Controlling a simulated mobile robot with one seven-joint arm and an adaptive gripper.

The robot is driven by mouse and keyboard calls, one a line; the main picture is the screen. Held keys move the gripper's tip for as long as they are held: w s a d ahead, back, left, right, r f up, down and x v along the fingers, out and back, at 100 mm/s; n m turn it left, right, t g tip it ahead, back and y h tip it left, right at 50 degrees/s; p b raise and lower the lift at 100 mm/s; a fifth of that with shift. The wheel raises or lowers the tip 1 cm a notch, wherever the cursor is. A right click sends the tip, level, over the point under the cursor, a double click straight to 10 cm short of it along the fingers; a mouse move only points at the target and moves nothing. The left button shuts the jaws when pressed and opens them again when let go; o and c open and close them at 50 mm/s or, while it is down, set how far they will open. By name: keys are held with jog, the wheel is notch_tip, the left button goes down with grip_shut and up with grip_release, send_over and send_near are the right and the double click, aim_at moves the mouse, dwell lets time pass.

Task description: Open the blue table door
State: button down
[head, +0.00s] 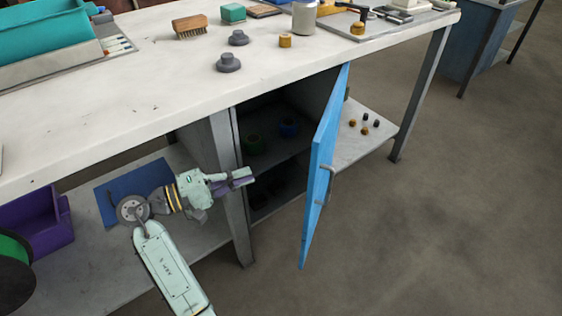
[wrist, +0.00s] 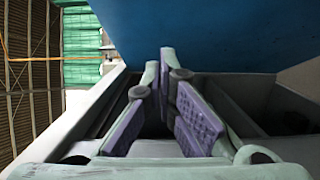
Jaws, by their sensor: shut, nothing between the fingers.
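The blue table door (head: 321,170) stands well open under the white workbench, swung out from the cabinet. Its grey handle (head: 330,182) is on its right-facing side. My gripper (head: 244,178) is shut and empty, beside the table leg at the cabinet's left edge, apart from the door. In the wrist view my gripper (wrist: 165,95) has its purple-padded fingers together, with a blue surface beyond them.
The white benchtop (head: 120,110) holds grey knobs (head: 228,63), a brush (head: 190,26) and a teal bin (head: 50,30). The grey table leg (head: 232,190) stands close to my gripper. A purple bin (head: 45,222) sits on the lower shelf at left. Floor right of the door is clear.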

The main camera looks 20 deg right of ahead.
jog(key=s+d+p, duration=0.1)
jog(key=d+p, duration=0.1)
jog(key=d, duration=1.1)
jog(key=shift+s, duration=0.1)
